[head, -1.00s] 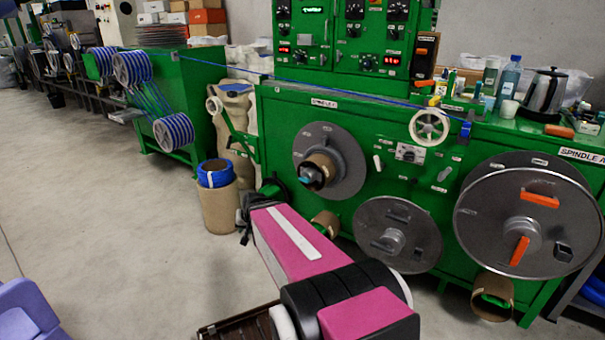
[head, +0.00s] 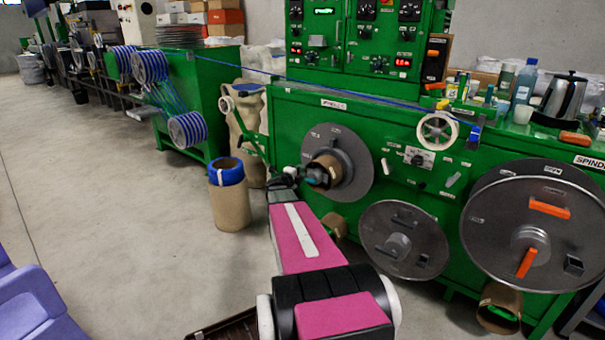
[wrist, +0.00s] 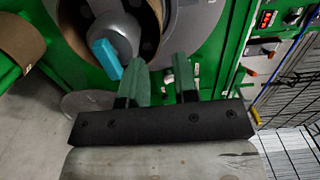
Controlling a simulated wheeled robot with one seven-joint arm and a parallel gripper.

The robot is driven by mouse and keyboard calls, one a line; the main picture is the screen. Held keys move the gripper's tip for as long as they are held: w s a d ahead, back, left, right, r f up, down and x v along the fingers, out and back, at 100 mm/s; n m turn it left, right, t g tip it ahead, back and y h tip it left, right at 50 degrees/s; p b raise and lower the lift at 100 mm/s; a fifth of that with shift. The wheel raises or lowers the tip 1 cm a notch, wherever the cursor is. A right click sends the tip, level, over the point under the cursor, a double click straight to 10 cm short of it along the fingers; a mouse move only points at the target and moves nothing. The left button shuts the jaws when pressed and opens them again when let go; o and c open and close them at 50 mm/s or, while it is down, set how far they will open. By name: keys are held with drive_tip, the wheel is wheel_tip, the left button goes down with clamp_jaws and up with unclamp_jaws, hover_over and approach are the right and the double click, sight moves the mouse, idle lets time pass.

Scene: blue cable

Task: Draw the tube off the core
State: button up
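A brown cardboard tube (head: 329,161) sits around the core of the upper left spindle, in front of a grey disc (head: 352,150). In the wrist view the core (wrist: 117,35) shows at the top as a grey hub with a light blue lever (wrist: 105,58); part of the tube's brown rim (wrist: 156,8) curves around it. My gripper (wrist: 158,82) has two green fingers apart with nothing between them. Its fingertips are just beside and below the hub in the wrist view. In the head view my gripper (head: 291,178) is just left of the tube; exact contact cannot be told.
Another brown tube (head: 333,227) is below the disc. A lower disc (head: 404,240) and a large disc (head: 535,222) are to the right. A cardboard bin with a blue rim (head: 229,195) stands on the floor at left. Open floor (head: 110,220) lies left of my arm.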

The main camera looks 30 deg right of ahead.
sight(317, 169)
drive_tip(key=shift+m+g, duration=0.4)
drive_tip(key=shift+s+x, duration=0.15)
drive_tip(key=shift+x, duration=2.7)
drive_tip(key=shift+s+x, duration=0.2)
drive_tip(key=shift+x, duration=2.7)
drive_tip(key=shift+d, duration=0.2)
clamp_jaws()
drive_tip(key=shift+r, duration=0.5)
drive_tip(key=shift+v, duration=1.1)
